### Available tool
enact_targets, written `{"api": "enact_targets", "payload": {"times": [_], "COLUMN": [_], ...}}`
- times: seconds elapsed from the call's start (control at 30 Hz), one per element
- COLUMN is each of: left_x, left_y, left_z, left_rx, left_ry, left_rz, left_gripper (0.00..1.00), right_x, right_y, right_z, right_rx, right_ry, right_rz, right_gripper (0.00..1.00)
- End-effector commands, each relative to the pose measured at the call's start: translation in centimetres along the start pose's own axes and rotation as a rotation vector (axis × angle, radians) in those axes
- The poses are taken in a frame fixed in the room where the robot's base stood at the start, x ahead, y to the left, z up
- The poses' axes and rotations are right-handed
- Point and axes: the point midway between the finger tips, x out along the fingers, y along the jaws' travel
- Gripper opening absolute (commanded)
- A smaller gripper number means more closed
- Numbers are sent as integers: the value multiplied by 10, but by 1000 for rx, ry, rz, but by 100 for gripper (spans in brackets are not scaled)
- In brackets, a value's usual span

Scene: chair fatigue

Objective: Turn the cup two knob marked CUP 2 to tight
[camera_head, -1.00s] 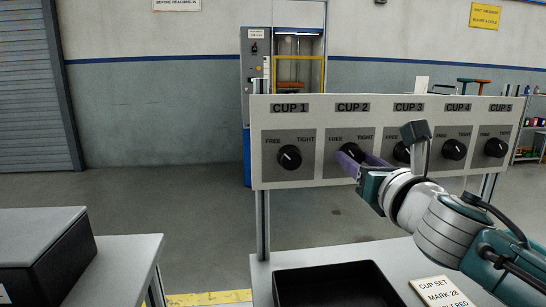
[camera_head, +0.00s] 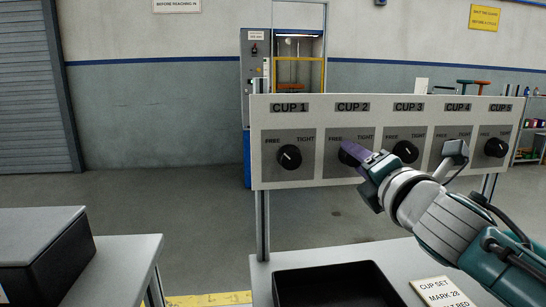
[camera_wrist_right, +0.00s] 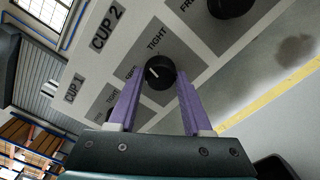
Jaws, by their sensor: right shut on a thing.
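The CUP 2 knob (camera_head: 345,155) is a round black knob on the pale panel, under the CUP 2 label, with FREE at its upper left and TIGHT at its upper right. My right gripper (camera_head: 357,153) has its purple fingers on this knob and partly covers it. In the right wrist view the knob (camera_wrist_right: 160,73) sits between the two fingertips (camera_wrist_right: 158,80), shut on it, and a short white pointer line shows on its face. The TIGHT word is just above it in that view. In the head view the pointer is hidden. My left gripper is not in view.
The CUP 1 knob (camera_head: 289,156) and CUP 3 knob (camera_head: 405,151) are close on either side, with more knobs to the right. A black tray (camera_head: 335,285) and a CUP SET card (camera_head: 440,292) lie on the table below. A dark box (camera_head: 45,250) stands at left.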

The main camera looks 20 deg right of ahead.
Motion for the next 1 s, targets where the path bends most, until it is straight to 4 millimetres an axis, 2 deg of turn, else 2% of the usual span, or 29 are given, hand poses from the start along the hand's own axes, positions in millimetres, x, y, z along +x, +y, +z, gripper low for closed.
{"api": "enact_targets", "payload": {"times": [0.5, 0.7, 1.0], "left_x": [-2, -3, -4], "left_y": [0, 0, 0], "left_z": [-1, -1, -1], "left_rx": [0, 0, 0], "left_ry": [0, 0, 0], "left_rz": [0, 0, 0], "left_gripper": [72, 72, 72], "right_x": [0, 0, 0], "right_y": [1, 1, 1], "right_z": [1, 1, 0], "right_rx": [442, 546, 614], "right_ry": [0, -1, 0], "right_rz": [2, 2, 2], "right_gripper": [0, 0, 0]}}
